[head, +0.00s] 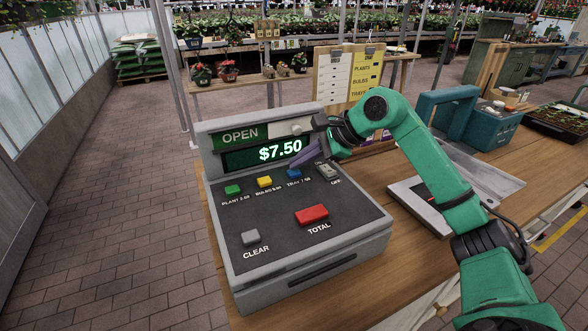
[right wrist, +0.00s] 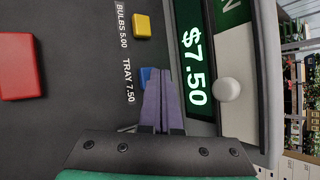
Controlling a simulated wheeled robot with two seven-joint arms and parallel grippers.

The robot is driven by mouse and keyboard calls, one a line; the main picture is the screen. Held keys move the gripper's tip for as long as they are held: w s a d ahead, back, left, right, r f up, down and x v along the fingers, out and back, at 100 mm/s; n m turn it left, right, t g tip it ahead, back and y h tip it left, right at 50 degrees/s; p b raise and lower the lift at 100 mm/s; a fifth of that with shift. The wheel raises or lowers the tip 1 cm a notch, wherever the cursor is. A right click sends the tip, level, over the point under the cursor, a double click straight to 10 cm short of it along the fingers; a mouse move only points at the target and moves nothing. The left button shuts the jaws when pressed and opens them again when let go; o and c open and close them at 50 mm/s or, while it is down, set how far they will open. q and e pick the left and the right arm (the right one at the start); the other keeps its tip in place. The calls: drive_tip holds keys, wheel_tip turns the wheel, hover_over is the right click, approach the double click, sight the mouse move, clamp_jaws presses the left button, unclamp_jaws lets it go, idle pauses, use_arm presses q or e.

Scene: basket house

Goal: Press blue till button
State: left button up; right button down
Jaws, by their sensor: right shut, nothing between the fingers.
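The till (head: 310,255) stands on the wooden counter, and its display (head: 262,154) reads $7.50 below an OPEN sign. The blue button (head: 293,174), labelled TRAY 7.50, is in the upper row of its sloped panel. It also shows in the right wrist view (right wrist: 147,74), partly covered by my fingers. My right gripper (head: 300,161) is shut and empty, its purple-grey fingertips right at the blue button. I cannot tell whether they touch it. The fingers also show in the right wrist view (right wrist: 158,82). My left gripper is out of view.
Beside the blue button are a yellow button (head: 264,181), a green button (head: 232,189) and an off switch (head: 326,170). Lower down are the red TOTAL button (head: 311,214) and grey CLEAR button (head: 250,237). A price board (head: 366,75) stands behind; a teal case (head: 487,125) sits right.

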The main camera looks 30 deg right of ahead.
sight(299, 172)
drive_tip(key=shift+r, duration=0.45)
wheel_tip(299, 172, up, 5)
drive_tip(key=p, duration=0.4)
drive_tip(key=shift+r+p, duration=0.1)
drive_tip(key=shift+p, duration=0.3)
idle(0.3)
